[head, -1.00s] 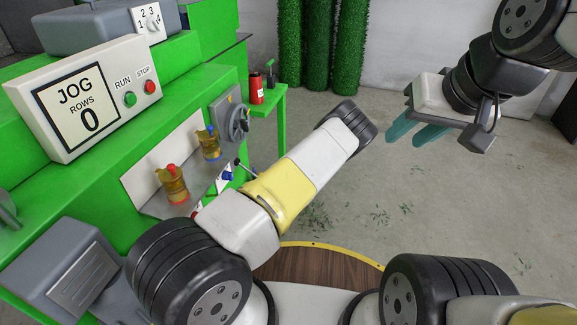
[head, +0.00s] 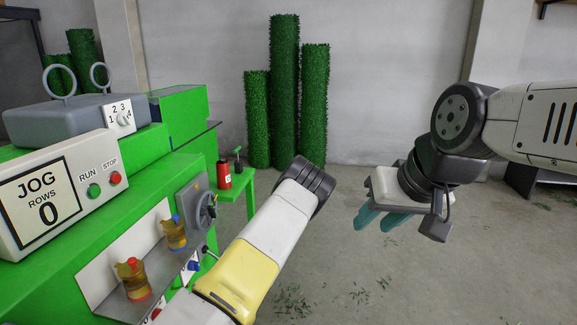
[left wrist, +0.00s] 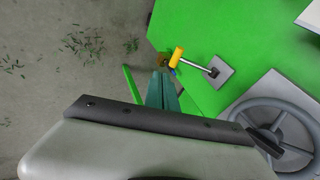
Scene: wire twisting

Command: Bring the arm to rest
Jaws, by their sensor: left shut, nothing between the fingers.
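My left arm reaches from the bottom of the head view to a black joint. Its gripper is hidden there behind the arm. In the left wrist view the teal fingers of my left gripper (left wrist: 162,90) are together with nothing between them. They point toward the green machine's edge, near a yellow-handled lever (left wrist: 178,55). My right gripper (head: 381,219) hangs at the right of the head view over open floor. Its teal fingers are apart and empty.
The green machine (head: 60,287) fills the left, with a JOG panel (head: 48,205), a handwheel (head: 203,210) and two amber bottles. A red can (head: 224,175) stands on a small green table (head: 242,190). Green rolls (head: 285,95) stand by the wall. The floor between is clear apart from clippings.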

